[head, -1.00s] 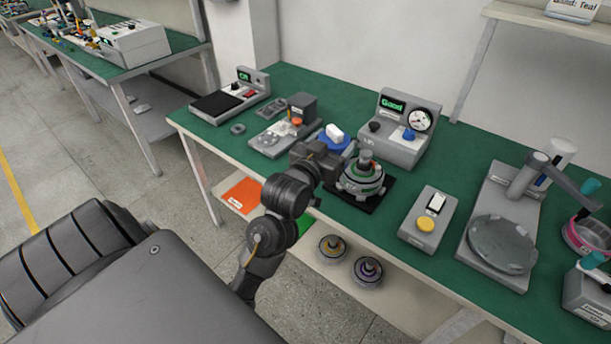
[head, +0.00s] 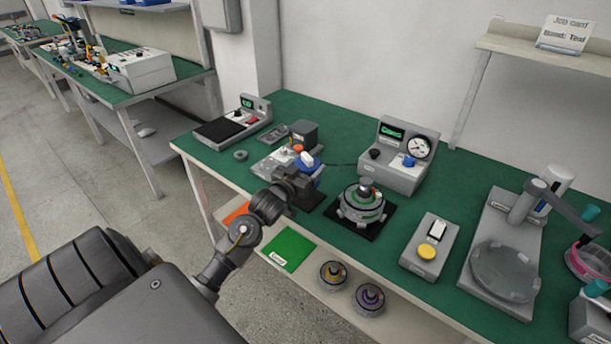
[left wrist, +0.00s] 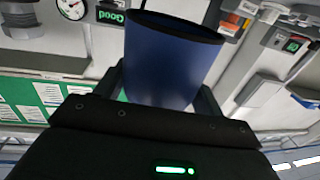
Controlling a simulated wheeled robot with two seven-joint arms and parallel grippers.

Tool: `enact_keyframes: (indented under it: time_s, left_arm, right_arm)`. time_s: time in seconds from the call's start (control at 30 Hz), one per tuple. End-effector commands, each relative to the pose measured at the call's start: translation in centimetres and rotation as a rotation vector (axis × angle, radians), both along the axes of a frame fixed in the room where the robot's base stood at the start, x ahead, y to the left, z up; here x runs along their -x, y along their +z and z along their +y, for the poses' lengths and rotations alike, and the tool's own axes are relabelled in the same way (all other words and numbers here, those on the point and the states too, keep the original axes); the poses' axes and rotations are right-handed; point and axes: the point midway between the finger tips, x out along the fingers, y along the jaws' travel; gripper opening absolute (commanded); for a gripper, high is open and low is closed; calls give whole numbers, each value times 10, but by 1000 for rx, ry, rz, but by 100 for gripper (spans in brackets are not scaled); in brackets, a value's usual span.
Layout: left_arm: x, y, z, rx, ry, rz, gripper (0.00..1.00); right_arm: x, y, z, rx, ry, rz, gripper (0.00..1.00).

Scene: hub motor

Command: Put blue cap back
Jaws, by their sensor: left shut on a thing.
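My left gripper (head: 297,182) is shut on the blue cap, above the bench left of the hub motor. In the left wrist view the blue cap (left wrist: 172,60) is a large, dark blue cup shape between the fingers, with a dark thin line at its top. In the head view a blue round part (head: 313,171) with a white piece shows just beyond the gripper, partly hidden by it. The hub motor (head: 362,204) stands on a black pad, apart from the gripper. My right gripper is not in view.
A grey gauge box (head: 398,176) with a green display and dial stands behind the motor; a thin dark line runs toward it. A grey fixture (head: 272,162) lies left of the gripper. A yellow-button box (head: 427,257) stands right of the motor. Other motors sit on the lower shelf (head: 390,310).

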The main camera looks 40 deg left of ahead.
Motion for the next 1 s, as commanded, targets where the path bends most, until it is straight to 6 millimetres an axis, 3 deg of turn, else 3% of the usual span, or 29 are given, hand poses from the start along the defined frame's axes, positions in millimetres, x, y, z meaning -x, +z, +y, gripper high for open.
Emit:
enact_keyframes:
  time_s: [0.23, 0.5, 1.0]
  left_arm:
    - [-3, -7, 6, -1, 1, 0, 42]
    - [-2, -38, 6, 0, 1, 0, 42]
    - [-2, -46, 6, -1, 1, -1, 42]
  right_arm:
    - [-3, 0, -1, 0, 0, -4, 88]
    - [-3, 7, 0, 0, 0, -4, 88]
    - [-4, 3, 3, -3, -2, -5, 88]
